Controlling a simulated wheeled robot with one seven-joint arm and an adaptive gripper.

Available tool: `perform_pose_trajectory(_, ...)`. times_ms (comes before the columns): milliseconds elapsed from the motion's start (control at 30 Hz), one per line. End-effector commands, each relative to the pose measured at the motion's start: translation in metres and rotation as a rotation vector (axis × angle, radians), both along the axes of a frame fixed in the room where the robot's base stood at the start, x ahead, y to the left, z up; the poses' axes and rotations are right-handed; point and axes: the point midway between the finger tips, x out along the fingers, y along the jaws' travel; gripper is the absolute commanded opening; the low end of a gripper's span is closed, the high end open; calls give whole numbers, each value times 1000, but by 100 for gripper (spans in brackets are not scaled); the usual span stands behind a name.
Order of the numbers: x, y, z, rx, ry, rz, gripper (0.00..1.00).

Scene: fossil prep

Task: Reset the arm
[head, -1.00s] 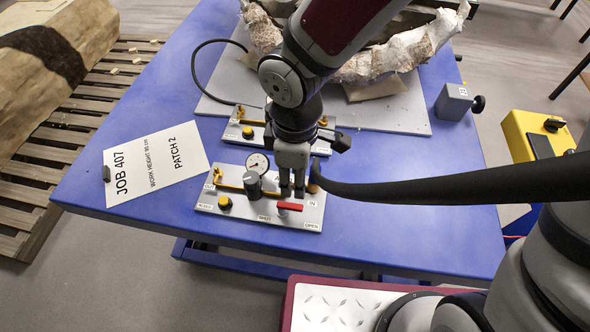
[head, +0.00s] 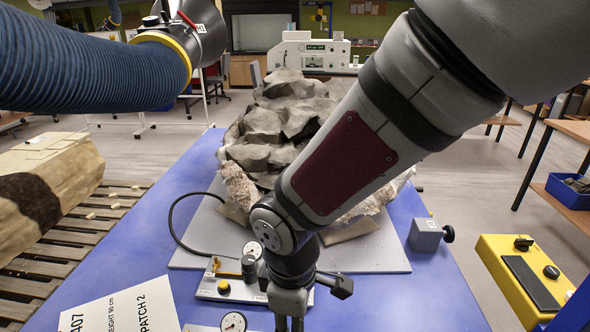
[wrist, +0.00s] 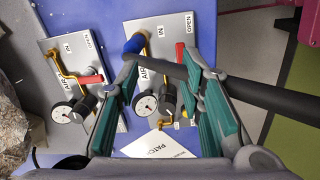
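My gripper (head: 290,322) hangs pointing down at the bottom edge of the head view, its tips cut off. In the wrist view my gripper (wrist: 162,68) has its two green-padded fingers spread, with nothing clamped between them. Beyond them is the front air panel (wrist: 172,26), with a red lever (wrist: 181,52), a gauge (wrist: 146,104) and a black knob (wrist: 167,97). A dark hose (wrist: 255,92) with a blue end (wrist: 135,43) crosses the finger area; I cannot tell whether it touches a finger.
A second air panel (head: 210,291) lies behind, on the blue table (head: 415,302). A rock-filled jacket (head: 262,125) stands on a grey board (head: 190,255). A blue ribbed duct (head: 90,75) hangs upper left. A grey block (head: 425,235) and yellow box (head: 520,280) are at right.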

Motion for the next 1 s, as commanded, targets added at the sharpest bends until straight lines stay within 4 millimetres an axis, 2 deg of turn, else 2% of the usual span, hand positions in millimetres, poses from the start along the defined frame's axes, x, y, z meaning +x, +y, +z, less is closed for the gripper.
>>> perform_pose_trajectory(33,6,-13,14,-5,-35,-67,35)
perform_pose_trajectory(200,14,-55,54,-7,-121,-292,35)
perform_pose_trajectory(433,8,-106,105,42,-225,-597,35)
perform_pose_trajectory(700,-19,-154,156,170,-322,-936,35)
perform_pose_trajectory(1000,-55,-186,191,352,-375,-1225,35)
